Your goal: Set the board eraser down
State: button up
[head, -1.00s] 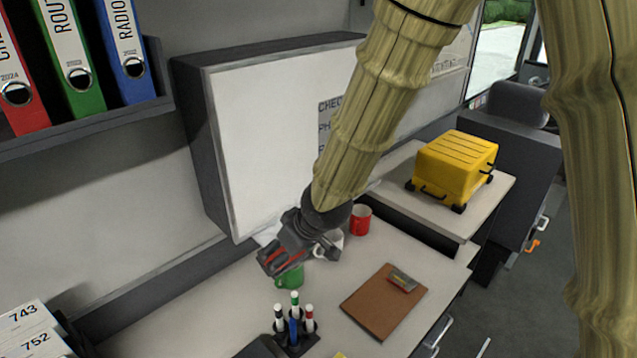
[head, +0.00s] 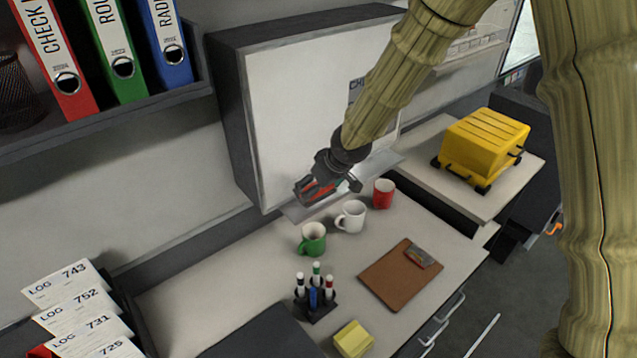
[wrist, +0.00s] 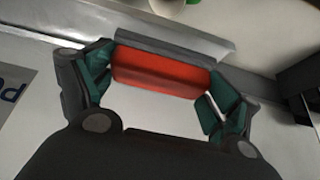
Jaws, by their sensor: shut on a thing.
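My gripper (head: 327,189) is shut on the board eraser (wrist: 160,75), a red block with a dark grey strip along its far side. In the wrist view the eraser sits between the two teal-padded fingers. In the head view the gripper is close in front of the lower part of the whiteboard (head: 290,110), above the grey ledge (head: 300,212) along its bottom edge. The gripper partly hides the eraser and the ledge there. I cannot tell whether the eraser touches the ledge.
A green mug (head: 312,240), a white mug (head: 350,217) and a red mug (head: 383,193) stand on the desk in front of the ledge. Nearer are a marker holder (head: 316,305), a brown clipboard (head: 397,280) and a yellow pad (head: 353,339). A yellow case (head: 484,147) stands at right.

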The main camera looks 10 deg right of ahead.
jog(key=shift+w+d+p, duration=0.2)
jog(key=shift+w+p, duration=0.4)
jog(key=shift+w, duration=0.9)
jog(key=shift+w+f, duration=0.15)
jog(key=shift+f, duration=0.15)
jog(key=shift+f+p, duration=0.95)
jog(key=shift+f, duration=0.65)
jog(key=o, duration=0.8)
jog(key=shift+d+r, duration=0.1)
jog(key=shift+b+v, duration=1.7)
jog(key=shift+v, duration=4.2)
